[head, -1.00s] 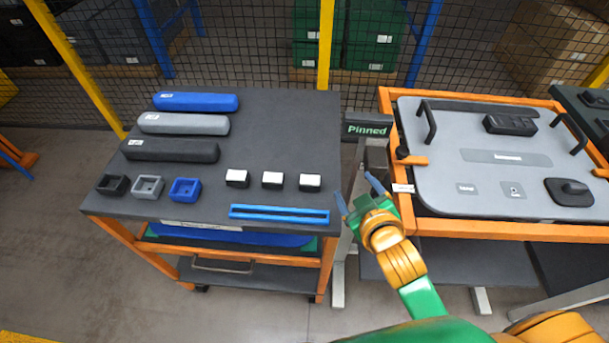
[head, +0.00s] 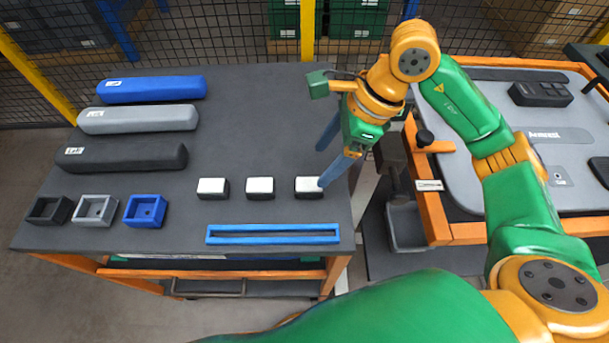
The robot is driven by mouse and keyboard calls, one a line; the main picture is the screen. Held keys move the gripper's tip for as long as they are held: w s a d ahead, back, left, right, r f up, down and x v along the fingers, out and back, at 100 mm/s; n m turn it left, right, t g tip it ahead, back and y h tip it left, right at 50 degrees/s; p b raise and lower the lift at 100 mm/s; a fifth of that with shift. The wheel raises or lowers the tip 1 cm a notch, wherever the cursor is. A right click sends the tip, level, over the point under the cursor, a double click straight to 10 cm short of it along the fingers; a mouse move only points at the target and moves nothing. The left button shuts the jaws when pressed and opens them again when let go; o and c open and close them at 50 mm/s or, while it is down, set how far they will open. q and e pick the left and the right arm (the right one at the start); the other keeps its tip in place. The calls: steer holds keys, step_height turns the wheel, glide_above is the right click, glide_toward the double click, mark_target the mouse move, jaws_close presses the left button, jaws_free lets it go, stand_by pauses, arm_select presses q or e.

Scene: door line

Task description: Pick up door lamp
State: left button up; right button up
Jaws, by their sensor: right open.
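Three small blocks with white tops and black bases, which look like the door lamps, stand in a row on the dark table: left lamp (head: 213,187), middle lamp (head: 260,187) and right lamp (head: 309,187). My right gripper (head: 323,165) points down over the table's right part with its blue fingers apart and nothing between them. One fingertip overlaps the right edge of the right lamp in the picture; I cannot tell whether they touch. My left gripper is not in view.
Blue, grey and black long handles (head: 152,89) lie at the back left. Black, grey and blue square holders (head: 145,211) stand at the front left. A blue slotted strip (head: 273,234) lies at the front edge. A grey door panel (head: 560,150) lies on the orange frame at right.

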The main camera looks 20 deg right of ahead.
mark_target(309, 183)
steer(key=f, duration=0.1)
steer(key=s+a+f+p, duration=0.1)
steer(key=a+f+p, duration=0.1)
steer(key=shift+s+a, duration=0.25)
steer(key=shift+s, duration=0.05)
steer(key=x, duration=0.3)
steer(key=shift+w+d, duration=0.15)
steer(key=shift+w, duration=0.15)
steer(key=shift+s, duration=0.1)
jaws_close()
